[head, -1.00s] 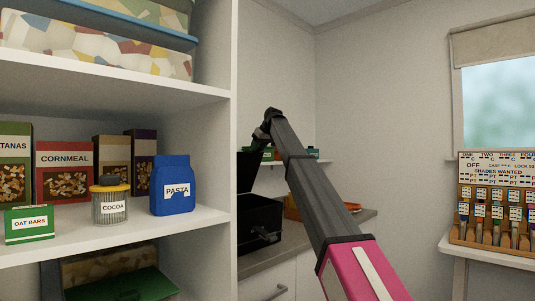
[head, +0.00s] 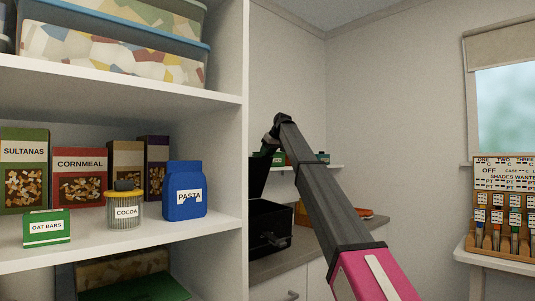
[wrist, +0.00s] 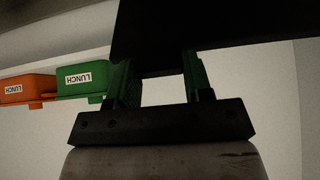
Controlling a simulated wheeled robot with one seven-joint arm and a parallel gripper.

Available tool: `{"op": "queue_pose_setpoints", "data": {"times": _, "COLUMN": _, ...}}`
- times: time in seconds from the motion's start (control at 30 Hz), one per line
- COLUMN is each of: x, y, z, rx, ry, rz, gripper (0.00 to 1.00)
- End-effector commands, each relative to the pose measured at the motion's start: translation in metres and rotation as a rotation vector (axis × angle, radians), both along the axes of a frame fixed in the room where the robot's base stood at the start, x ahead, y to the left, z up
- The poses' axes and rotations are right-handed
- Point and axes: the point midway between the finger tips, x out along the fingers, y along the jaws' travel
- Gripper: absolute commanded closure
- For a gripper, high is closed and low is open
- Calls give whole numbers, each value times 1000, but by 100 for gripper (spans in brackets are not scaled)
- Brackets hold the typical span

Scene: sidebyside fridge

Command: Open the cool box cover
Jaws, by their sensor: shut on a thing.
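The cool box (head: 270,232) is black and sits on the counter, partly hidden by the pantry unit's side panel. Its cover (head: 258,176) stands raised above the box, roughly upright, with its left part hidden behind the panel. In the wrist view the cover is a dark slab (wrist: 215,30) across the top, at the tips of my gripper (wrist: 158,62). My gripper's fingers stand a little apart, shut on the cover. The exact grip on its edge is too dark to see.
Green (wrist: 82,79) and orange (wrist: 25,89) lunch boxes sit on a wall shelf near my gripper. A paint rack (head: 505,215) stands right.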

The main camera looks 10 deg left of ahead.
Motion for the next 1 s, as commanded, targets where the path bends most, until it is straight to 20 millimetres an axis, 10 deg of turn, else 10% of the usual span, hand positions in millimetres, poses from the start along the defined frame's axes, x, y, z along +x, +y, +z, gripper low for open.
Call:
{"op": "queue_pose_setpoints", "data": {"times": 0.3, "x": -1, "y": 0, "z": 1, "rx": 1, "ry": -1, "rz": 2, "gripper": 96}}
{"op": "queue_pose_setpoints", "data": {"times": 0.33, "x": -1, "y": 0, "z": 1, "rx": 1, "ry": -1, "rz": 2, "gripper": 50}}
{"op": "queue_pose_setpoints", "data": {"times": 0.4, "x": 0, "y": 0, "z": 1, "rx": 0, "ry": 0, "rz": 2, "gripper": 28}}
{"op": "queue_pose_setpoints", "data": {"times": 1.0, "x": -9, "y": -11, "z": 19, "rx": 0, "ry": -2, "rz": 0, "gripper": 28}}
